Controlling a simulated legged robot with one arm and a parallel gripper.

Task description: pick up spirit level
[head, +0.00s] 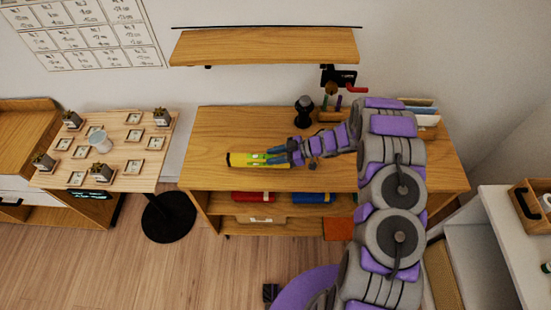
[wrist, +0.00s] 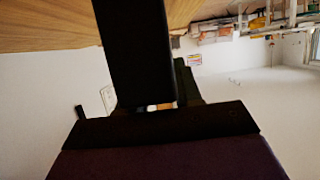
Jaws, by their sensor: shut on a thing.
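The spirit level (head: 244,159) is a yellow-green bar with dark ends, at the middle of the wooden desk in the head view. My gripper (head: 283,156) reaches in from the right and is shut on the level's right part. The fingers hide that end. The level looks level and at or just above the desk top; I cannot tell if it touches. In the wrist view a dark bar and the dark gripper body fill the middle, and the level cannot be made out clearly.
The wooden desk (head: 215,130) holds a dark object (head: 304,111) behind my gripper. A red case (head: 253,197) and a blue case (head: 312,198) lie on the shelf below. A wall shelf (head: 262,47) hangs above. A small table (head: 100,120) with pots stands left.

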